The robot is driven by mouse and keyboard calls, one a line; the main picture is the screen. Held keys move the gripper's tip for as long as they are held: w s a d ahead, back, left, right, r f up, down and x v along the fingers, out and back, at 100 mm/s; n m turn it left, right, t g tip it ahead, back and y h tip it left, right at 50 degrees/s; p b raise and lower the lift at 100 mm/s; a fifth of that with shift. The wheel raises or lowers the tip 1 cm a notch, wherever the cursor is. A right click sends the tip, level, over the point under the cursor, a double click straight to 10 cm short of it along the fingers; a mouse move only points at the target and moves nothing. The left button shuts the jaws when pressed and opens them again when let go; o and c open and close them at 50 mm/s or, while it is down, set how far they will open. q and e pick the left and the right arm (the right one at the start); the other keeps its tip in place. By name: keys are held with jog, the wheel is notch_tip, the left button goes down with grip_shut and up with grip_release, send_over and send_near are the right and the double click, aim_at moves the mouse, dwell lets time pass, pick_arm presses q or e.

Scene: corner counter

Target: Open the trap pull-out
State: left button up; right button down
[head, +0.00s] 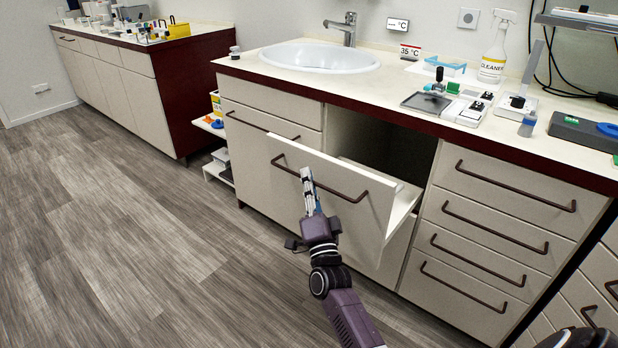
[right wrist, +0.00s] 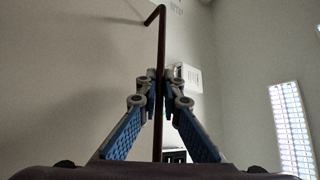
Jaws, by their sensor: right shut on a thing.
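The trap pull-out (head: 355,222) is the pale front panel below the sink. It stands well out from the cabinet, with its white side (head: 402,208) and part of the dark opening behind it showing. Its brown bar handle (head: 345,192) runs across the front and shows upright in the right wrist view (right wrist: 160,45). My right gripper (head: 307,175) is shut on this handle near its left part. In the right wrist view, the fingertips (right wrist: 167,90) close around the bar from both sides. My left gripper is not in view.
Drawers (head: 490,230) with bar handles stand right of the opening. An open side shelf (head: 212,125) is at the cabinet's left. The sink (head: 320,58), cleaner bottle (head: 494,55) and small devices are on the counter. The wood floor (head: 130,220) in front is clear.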

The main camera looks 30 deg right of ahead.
jog(key=shift+f, duration=0.15)
jog(key=c, duration=2.1)
grip_release()
jog(key=shift+s, duration=0.1)
jog(key=v, duration=1.1)
jog(key=shift+s+f, duration=0.15)
jog(key=shift+s, duration=0.2)
jog(key=shift+a, duration=0.1)
